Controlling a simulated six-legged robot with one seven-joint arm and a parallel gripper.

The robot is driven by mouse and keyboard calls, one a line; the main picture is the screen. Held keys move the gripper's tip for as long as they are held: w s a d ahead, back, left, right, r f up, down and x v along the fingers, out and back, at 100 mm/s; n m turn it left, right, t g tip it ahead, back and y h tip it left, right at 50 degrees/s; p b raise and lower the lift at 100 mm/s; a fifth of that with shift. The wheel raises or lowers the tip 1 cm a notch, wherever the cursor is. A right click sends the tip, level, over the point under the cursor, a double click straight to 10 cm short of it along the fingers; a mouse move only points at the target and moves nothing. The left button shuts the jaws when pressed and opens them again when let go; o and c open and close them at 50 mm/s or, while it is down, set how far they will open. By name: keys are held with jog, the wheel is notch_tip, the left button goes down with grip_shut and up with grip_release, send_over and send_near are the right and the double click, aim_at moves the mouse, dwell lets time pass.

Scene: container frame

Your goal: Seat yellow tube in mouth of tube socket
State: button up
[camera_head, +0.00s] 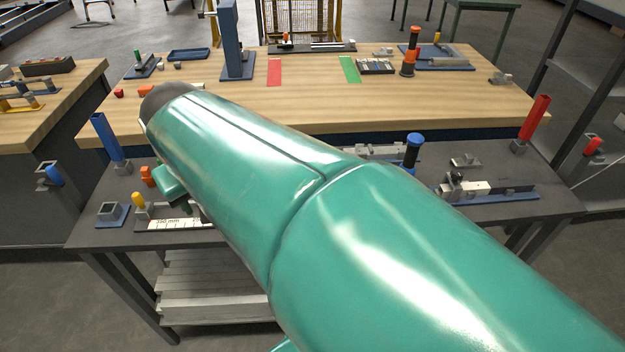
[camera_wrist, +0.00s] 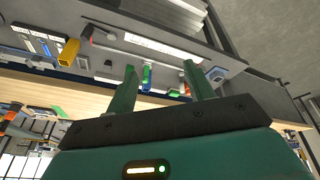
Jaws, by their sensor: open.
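A yellow square tube (camera_wrist: 67,52) shows at the upper left in the wrist view, apart from my fingers. I cannot make it out in the head view, where my arm hides the middle of the dark table. A grey, open-topped square socket on a blue plate (camera_head: 110,211) stands at that table's left front; it looks like the tube socket. A similar socket on a plate (camera_wrist: 217,73) shows just right of my right finger in the wrist view. My gripper (camera_wrist: 160,70) is open and empty, with both green fingers apart above the table.
A small yellow piece (camera_head: 138,200) and an orange piece (camera_head: 147,176) stand near the socket. A tall blue tube (camera_head: 107,138) stands at left, a red tube (camera_head: 535,118) at right. A black and blue post (camera_head: 412,151) stands beyond my arm. A wooden bench (camera_head: 330,105) lies behind.

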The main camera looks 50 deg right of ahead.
jog(key=w+d+f+m+g, duration=0.1)
jog(key=w+d+m+g, duration=0.25)
jog(key=d, duration=1.25)
jog(key=s+d+f+m+y, duration=0.1)
jog(key=s+d+f+m, duration=0.1)
jog(key=d, duration=0.7)
jog(key=s+d+f+m+y, duration=0.1)
jog(key=s+d+f+m, duration=0.15)
jog(key=d, duration=0.55)
jog(key=shift+n, duration=0.4)
jog(key=f, duration=0.9)
jog(key=w+f, duration=0.1)
jog(key=f, duration=0.3)
jog(key=shift+f, duration=0.35)
grip_shut()
jog(key=shift+r, duration=0.15)
